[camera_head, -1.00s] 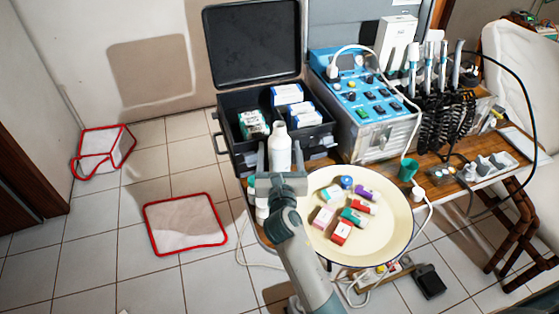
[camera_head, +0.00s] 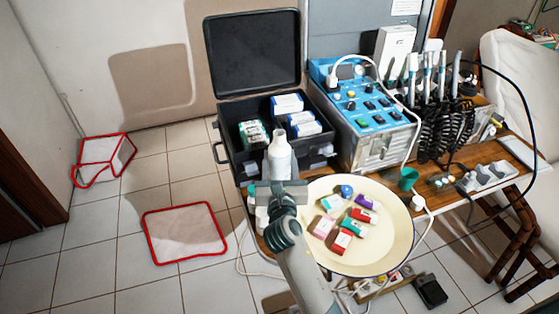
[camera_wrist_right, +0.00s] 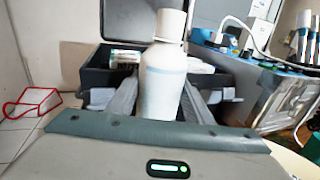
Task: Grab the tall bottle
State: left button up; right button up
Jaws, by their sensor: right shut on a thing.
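The tall bottle (camera_head: 280,158) is white with a white cap and stands upright in front of the open black case. My right gripper (camera_head: 280,180) is shut around its body, with the arm reaching in from the bottom of the head view. In the right wrist view the bottle (camera_wrist_right: 164,85) sits between the two fingers (camera_wrist_right: 162,105), its cap above them. The bottle's lower part is hidden behind my gripper. My left gripper is not in view.
A cream round tray (camera_head: 390,245) with several small coloured boxes and bottles lies right of my arm. The black case (camera_head: 235,165) holds boxes. A blue dental unit (camera_head: 375,105) and green cup (camera_head: 408,179) stand to the right. More small bottles sit left of my wrist.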

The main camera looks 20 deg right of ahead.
aim_at(281, 156)
jog(key=shift+r, duration=1)
jog(key=shift+d+r+p, duration=0.1)
jog(key=shift+r+p, duration=0.3)
jog(key=shift+r, duration=0.55)
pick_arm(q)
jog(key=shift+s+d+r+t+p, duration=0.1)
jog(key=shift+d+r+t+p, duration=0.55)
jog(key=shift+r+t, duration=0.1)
pick_arm(e)
jog(key=s+d+r, duration=0.6)
jog(key=s+d, duration=0.1)
jog(key=d, duration=0.2)
jog(key=shift+d+r, duration=0.15)
jog(key=shift+r, duration=0.2)
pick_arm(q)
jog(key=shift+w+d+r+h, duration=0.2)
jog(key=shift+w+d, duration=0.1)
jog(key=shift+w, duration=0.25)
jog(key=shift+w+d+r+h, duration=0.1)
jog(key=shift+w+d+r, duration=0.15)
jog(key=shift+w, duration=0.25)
